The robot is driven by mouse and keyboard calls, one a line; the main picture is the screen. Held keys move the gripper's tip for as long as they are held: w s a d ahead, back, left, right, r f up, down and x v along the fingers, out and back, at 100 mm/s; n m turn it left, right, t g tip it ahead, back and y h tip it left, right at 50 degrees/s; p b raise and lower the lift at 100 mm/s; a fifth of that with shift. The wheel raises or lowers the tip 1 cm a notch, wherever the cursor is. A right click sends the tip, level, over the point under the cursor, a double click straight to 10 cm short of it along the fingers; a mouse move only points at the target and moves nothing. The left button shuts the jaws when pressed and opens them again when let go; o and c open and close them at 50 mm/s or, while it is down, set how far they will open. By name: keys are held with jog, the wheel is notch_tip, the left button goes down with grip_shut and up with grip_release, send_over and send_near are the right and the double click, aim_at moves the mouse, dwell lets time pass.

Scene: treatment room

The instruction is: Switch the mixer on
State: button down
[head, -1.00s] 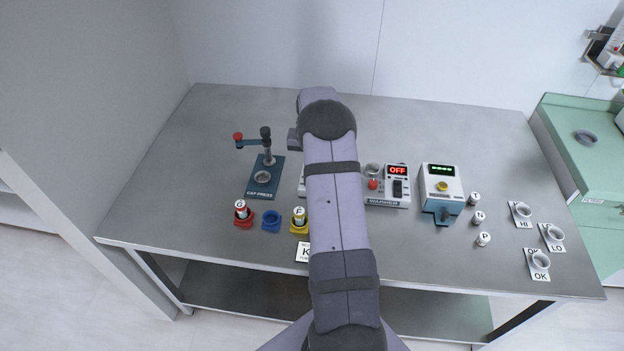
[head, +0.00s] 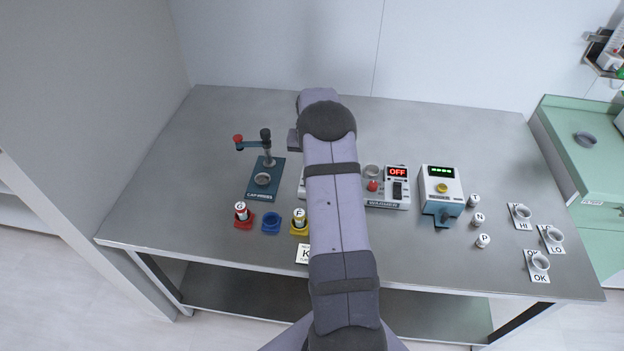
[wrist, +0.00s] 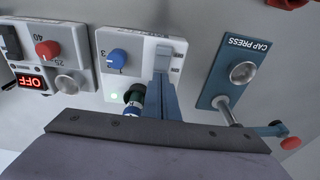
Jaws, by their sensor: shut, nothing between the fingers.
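The mixer (wrist: 140,48) is a white box with a blue knob (wrist: 117,56) and a light slotted strip beside the knob, seen upside down in the wrist view. In the head view my arm hides nearly all of it. My gripper (wrist: 162,78) is shut and empty, its blue-grey fingers reaching over the mixer next to the strip. I cannot tell whether the tips touch it. A dark green and blue round piece (wrist: 133,100) shows beside the fingers, and a small pale green spot (wrist: 113,97) lies near it. The switch's position is not clear.
The warmer (head: 387,190), its display reading OFF, stands right of my arm in the head view. The blue cap press (head: 266,176) stands to the left. A white and blue device (head: 441,192) and several small cups and vials occupy the right. The table's back is clear.

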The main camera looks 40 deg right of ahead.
jog(key=shift+r+p, duration=1.75)
jog(key=shift+r, duration=1.15)
